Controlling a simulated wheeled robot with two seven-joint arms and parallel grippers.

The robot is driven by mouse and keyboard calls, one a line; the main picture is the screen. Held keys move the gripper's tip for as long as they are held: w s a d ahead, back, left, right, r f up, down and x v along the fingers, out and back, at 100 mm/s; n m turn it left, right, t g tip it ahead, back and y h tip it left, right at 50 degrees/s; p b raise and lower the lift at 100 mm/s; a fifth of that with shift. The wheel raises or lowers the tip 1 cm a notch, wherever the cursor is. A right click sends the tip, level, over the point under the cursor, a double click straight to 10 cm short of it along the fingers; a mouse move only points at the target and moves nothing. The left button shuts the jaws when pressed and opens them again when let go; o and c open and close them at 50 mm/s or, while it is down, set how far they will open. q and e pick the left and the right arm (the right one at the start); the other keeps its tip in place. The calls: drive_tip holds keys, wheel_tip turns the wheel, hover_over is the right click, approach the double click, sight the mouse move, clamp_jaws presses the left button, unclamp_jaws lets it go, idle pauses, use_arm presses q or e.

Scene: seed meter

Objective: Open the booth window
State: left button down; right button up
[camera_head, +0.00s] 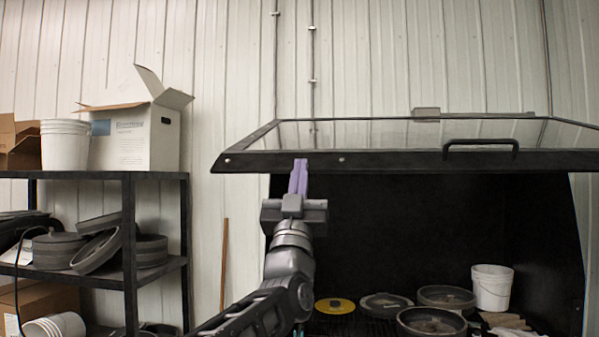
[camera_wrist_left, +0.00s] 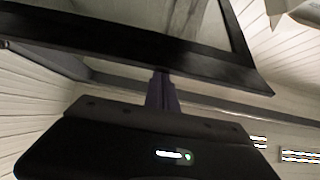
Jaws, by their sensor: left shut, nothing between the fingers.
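The booth window (camera_head: 230,162) is a clear pane in a black frame, swung up above the dark booth opening. It stands near horizontal, with a black handle (camera_head: 480,143) on its front bar. My left gripper (camera_head: 299,165) is shut and empty. Its purple fingertips point up at the front bar's lower edge, left of the handle; I cannot tell for sure whether they touch. In the left wrist view the fingers (camera_wrist_left: 162,88) reach up to the underside of the window frame (camera_wrist_left: 190,62). My right gripper is not in view.
In the booth are a yellow disc (camera_head: 335,306), several round dark plates (camera_head: 446,297) and a white bucket (camera_head: 492,287). A black shelf (camera_head: 80,175) at left carries white buckets (camera_head: 65,146), an open box (camera_head: 140,130) and dark discs. A wooden stick (camera_head: 224,262) leans on the wall.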

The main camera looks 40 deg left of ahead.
use_arm(q)
wheel_tip(320, 180, down, 7)
drive_tip(key=w+a+b, duration=0.1)
drive_tip(key=w+b, duration=0.1)
drive_tip(key=b, duration=0.2)
drive_tip(key=shift+w+a+b, duration=0.3)
drive_tip(key=shift+b, duration=0.05)
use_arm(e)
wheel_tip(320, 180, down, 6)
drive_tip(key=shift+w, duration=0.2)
use_arm(q)
drive_tip(key=shift+s, duration=0.1)
